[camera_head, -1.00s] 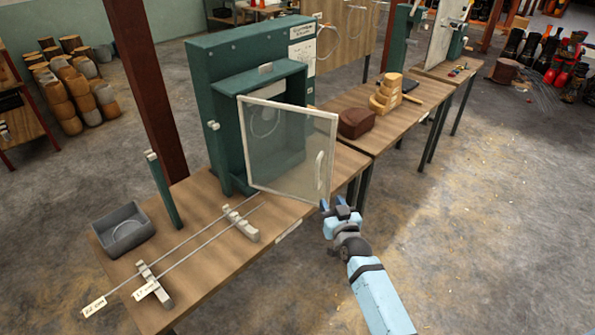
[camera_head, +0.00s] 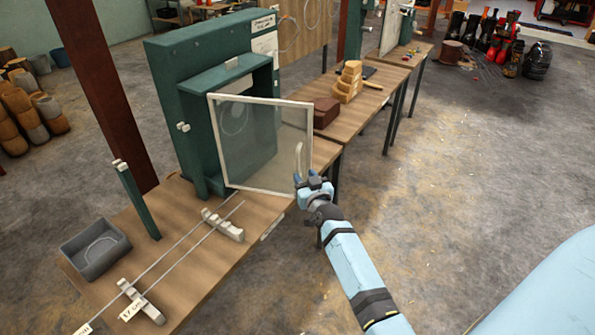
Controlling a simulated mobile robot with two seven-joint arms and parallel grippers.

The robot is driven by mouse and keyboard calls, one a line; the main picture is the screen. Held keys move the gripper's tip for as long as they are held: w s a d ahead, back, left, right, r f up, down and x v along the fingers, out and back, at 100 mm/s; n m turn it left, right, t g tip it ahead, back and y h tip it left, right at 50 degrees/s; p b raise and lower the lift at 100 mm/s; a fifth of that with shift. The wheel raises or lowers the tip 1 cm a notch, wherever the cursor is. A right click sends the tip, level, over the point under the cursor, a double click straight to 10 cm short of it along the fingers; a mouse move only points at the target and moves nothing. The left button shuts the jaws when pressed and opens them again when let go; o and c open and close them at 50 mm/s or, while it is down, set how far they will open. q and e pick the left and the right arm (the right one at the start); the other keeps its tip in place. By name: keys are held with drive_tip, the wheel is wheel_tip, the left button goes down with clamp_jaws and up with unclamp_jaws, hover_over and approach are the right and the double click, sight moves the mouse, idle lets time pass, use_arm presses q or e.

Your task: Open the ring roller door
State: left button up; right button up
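The ring roller door (camera_head: 262,148) is a clear panel in a pale frame, standing swung out at an angle from the green cabinet (camera_head: 200,70). Its pale curved handle (camera_head: 299,158) is near its right edge. My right gripper (camera_head: 312,179) is at the lower end of the handle, with its dark fingertips close to it. I cannot tell whether the fingers touch or close on the handle. My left gripper is not in view.
The wooden table (camera_head: 190,270) carries a grey tray (camera_head: 95,250), a green post (camera_head: 136,200) and thin rods on pale supports. A second table behind holds a brown block (camera_head: 326,112) and stacked wooden pieces (camera_head: 349,82).

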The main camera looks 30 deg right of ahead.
sight(298, 167)
drive_tip(key=b+x, duration=0.2)
drive_tip(key=x, duration=0.2)
drive_tip(key=shift+w+f, duration=0.1)
drive_tip(key=shift+w, duration=0.2)
drive_tip(key=shift+w+d, duration=0.15)
drive_tip(key=shift+w, duration=0.15)
drive_tip(key=shift+w+d, duration=0.1)
drive_tip(key=shift+w, duration=0.2)
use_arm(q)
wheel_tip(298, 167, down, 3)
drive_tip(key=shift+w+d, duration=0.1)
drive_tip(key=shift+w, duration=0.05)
use_arm(e)
clamp_jaws()
